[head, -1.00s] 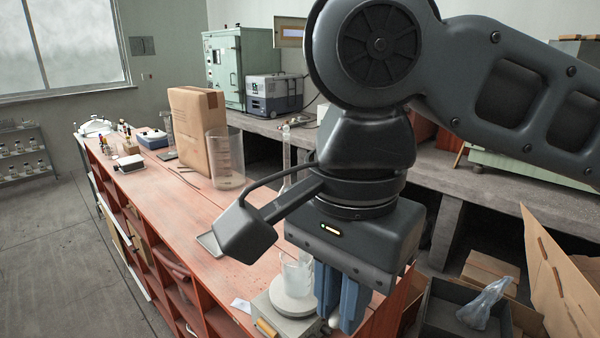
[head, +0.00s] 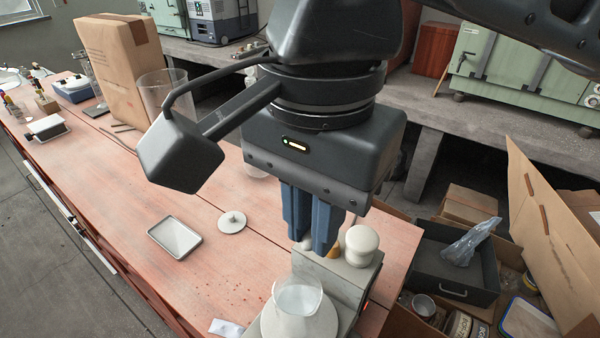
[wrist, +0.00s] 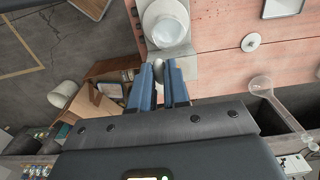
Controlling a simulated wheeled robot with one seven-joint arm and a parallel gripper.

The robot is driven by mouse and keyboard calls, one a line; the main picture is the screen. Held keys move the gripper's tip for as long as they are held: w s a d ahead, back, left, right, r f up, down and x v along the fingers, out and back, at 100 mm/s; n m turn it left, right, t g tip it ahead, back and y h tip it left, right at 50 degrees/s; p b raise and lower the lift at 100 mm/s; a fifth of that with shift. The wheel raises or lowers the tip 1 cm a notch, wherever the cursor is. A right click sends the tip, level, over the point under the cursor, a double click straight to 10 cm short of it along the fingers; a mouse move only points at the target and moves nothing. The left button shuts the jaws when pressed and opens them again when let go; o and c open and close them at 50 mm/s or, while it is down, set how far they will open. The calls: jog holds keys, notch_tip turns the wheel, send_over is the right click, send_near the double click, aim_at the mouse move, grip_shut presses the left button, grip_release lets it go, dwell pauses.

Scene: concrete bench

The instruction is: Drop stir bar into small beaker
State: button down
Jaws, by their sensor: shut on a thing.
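My gripper (head: 308,240) points down with its blue fingers shut on the small white stir bar (head: 304,244), which shows at the fingertips. In the wrist view, the stir bar (wrist: 158,68) is a pale spot between the fingertips (wrist: 159,66). The small beaker (head: 298,298), clear glass, stands upright on the round white plate of a grey stirrer (head: 340,273). The stir bar is outside the beaker, above the stirrer's body. In the wrist view, the beaker (wrist: 167,26) lies just ahead of the fingertips.
A white rounded knob-like object (head: 362,242) is close right of the fingers. A shallow tray (head: 174,237) and a white disc with a knob (head: 232,222) lie on the red bench. A large glass beaker (head: 160,92) and cardboard box (head: 117,70) stand behind. Open boxes are at right.

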notch_tip(320, 180, down, 6)
jog(key=b, duration=0.5)
jog(key=shift+r, duration=0.1)
jog(key=c, duration=1)
grip_release()
jog(key=shift+c, duration=0.2)
jog(key=shift+r, duration=0.1)
notch_tip(320, 180, up, 8)
jog(key=shift+f, duration=0.2)
